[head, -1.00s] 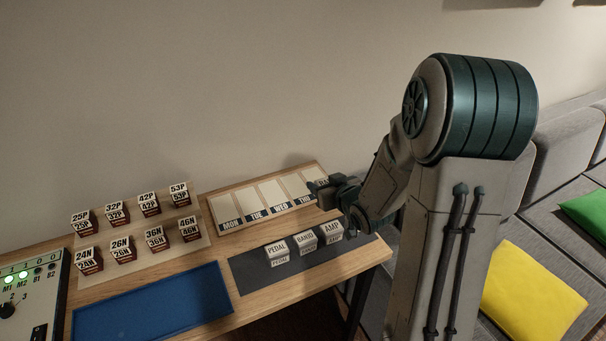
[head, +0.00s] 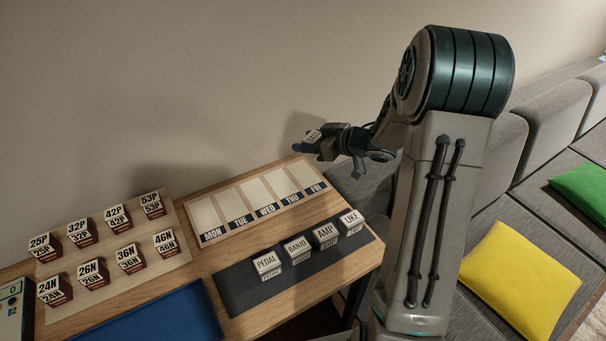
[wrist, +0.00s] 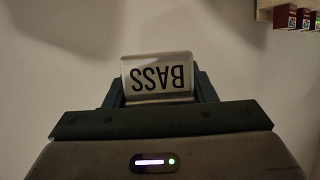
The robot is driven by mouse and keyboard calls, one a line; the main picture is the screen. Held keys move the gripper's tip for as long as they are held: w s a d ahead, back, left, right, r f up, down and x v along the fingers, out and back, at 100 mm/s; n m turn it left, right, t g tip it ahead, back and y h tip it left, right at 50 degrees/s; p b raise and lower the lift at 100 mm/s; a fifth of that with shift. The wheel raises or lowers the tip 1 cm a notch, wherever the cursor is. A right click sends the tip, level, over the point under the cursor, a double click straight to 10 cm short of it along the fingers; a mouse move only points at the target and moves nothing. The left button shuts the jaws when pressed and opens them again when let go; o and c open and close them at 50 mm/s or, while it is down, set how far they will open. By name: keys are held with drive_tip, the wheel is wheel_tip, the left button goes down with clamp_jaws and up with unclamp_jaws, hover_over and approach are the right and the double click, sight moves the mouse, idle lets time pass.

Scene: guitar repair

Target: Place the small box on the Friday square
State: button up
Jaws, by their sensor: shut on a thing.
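The small box (wrist: 158,76), white and marked BASS, is between the fingers of my gripper (wrist: 158,92) in the wrist view, its label upside down there. In the head view the box (head: 313,136) is small at the tip of my gripper (head: 312,143). My gripper is shut on it and raised in front of the wall, above the far right end of the weekday board. The Friday square (head: 302,173) is the rightmost panel of that board, marked FRI, and looks empty.
The other weekday squares, Monday (head: 205,217) through Thursday, look bare. A dark mat (head: 236,290) in front holds boxes marked PEDAL (head: 268,264), BANJO (head: 297,249), AMP (head: 325,235) and UKE (head: 351,221). Several numbered boxes stand on a board (head: 178,262) at left, near a blue tray (head: 185,315).

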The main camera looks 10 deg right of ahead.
drive_tip(key=s+d+f+n+g+y, duration=0.3)
drive_tip(key=d+n+g, duration=0.1)
drive_tip(key=d, duration=0.1)
hover_over(298, 172)
wheel_tip(298, 172, down, 7)
drive_tip(key=shift+f, duration=0.1)
drive_tip(key=shift+f+p, duration=0.45)
drive_tip(key=shift+f, duration=1.5)
drive_tip(key=shift+f, duration=0.1)
drive_tip(key=shift+f, duration=0.15)
drive_tip(key=o, duration=1)
